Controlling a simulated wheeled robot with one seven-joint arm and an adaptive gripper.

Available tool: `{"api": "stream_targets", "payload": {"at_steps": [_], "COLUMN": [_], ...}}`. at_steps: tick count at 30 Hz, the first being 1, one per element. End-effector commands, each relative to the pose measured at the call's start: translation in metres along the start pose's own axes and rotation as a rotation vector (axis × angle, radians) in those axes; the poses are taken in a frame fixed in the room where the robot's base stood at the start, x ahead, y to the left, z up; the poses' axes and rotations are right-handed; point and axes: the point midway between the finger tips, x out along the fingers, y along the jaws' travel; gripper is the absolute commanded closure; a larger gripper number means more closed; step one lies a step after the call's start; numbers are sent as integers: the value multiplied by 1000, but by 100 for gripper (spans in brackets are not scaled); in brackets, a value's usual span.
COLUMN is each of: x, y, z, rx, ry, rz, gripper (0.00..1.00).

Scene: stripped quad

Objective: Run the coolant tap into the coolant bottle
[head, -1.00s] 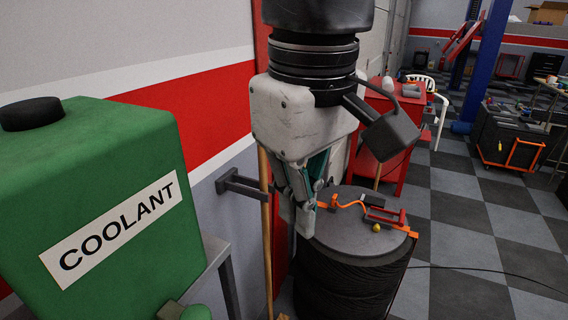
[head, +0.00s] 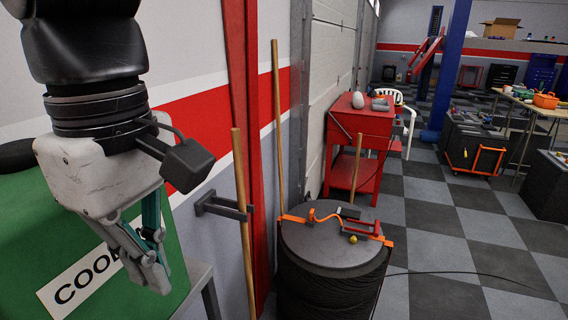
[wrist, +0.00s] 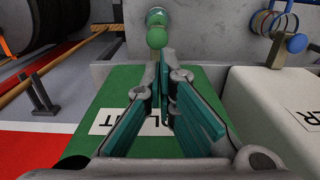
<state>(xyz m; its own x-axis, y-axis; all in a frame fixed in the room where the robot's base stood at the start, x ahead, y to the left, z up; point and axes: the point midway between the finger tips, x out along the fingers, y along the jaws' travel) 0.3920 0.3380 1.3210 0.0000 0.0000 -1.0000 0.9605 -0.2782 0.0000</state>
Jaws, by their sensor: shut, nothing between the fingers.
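The green coolant tank (head: 30,220) is at the left of the head view, its label partly covered by my gripper (head: 153,282). My gripper is shut and empty, pointing down in front of the tank. In the wrist view the tank (wrist: 85,143) lies behind the fingers. Its tap shows there as a round green knob (wrist: 157,37) just beyond the fingertips (wrist: 164,58), with another green round part (wrist: 157,17) behind it. Whether the fingers touch the knob I cannot tell. I can make out no coolant bottle in either view.
A white tank (wrist: 270,110) with a partly hidden label stands beside the green one, and a blue knob (wrist: 297,43) is near it. A dark drum (head: 335,275) with orange straps stands ahead, near wooden poles (head: 243,220) and a red cart (head: 360,125).

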Motion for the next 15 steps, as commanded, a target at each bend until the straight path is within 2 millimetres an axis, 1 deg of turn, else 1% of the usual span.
{"api": "stream_targets", "payload": {"at_steps": [1,3,9,15], "x": [10,24,63,94], "y": [0,-1,-1,-1], "z": [1,1,1,1], "rx": [0,-1,-1,-1], "ry": [-5,-6,-5,-3], "rz": [-1,-1,-1,-1], "gripper": [100,100,100,100]}}
